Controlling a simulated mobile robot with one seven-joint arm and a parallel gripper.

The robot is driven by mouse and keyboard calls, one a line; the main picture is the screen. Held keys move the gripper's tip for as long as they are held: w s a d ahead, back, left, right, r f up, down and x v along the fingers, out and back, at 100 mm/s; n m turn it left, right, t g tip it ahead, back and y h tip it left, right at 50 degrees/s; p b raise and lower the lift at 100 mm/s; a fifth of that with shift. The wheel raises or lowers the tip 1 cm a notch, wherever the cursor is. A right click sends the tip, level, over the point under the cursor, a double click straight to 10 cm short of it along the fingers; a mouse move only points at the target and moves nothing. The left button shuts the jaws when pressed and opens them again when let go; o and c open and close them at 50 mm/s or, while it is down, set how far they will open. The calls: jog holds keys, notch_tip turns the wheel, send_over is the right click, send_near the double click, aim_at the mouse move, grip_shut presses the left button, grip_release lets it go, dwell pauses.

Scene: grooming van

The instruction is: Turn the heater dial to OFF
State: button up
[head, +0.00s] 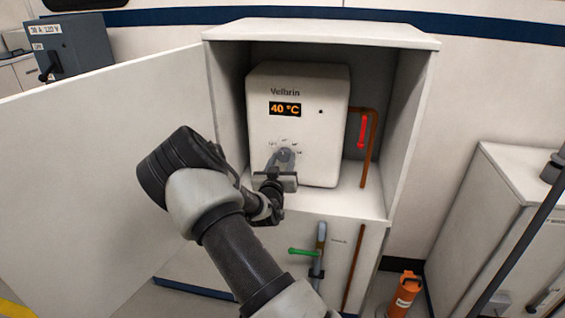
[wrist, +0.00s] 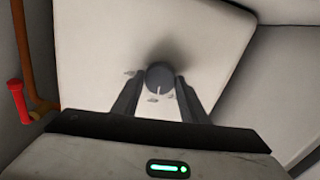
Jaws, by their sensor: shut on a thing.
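The heater (head: 298,125) is a white box in an open cabinet, with an orange display reading 40 °C. Its round grey dial (head: 285,155) is low on the front face, with small marks around it that I cannot read. The dial (wrist: 159,78) also shows in the wrist view, with a pale pointer line toward the bottom of that picture. My gripper (wrist: 158,88) has its two fingers on either side of the dial and is shut on it. In the head view my gripper (head: 277,172) reaches the heater's front and partly covers the dial's lower side.
A red-handled copper pipe (head: 370,135) stands right of the heater. The open white cabinet door (head: 110,170) spreads left of my arm. Below are a green-handled valve (head: 303,251) and an orange cylinder (head: 403,293). A grey switch box (head: 75,45) is at upper left.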

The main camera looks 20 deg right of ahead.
jog(key=n+b, duration=0.1)
jog(key=n, duration=0.4)
jog(key=shift+f+b, duration=0.1)
jog(key=shift+b, duration=0.3)
jog(key=shift+n, duration=1.7)
jog(key=shift+b, duration=0.3)
jog(key=o, duration=1)
jog(key=shift+o, duration=0.2)
jog(key=p+v, duration=0.2)
jog(key=v, duration=1.5)
jog(key=shift+s+a+p, duration=0.2)
jog(key=shift+s+p, duration=0.05)
jog(key=shift+p, duration=0.1)
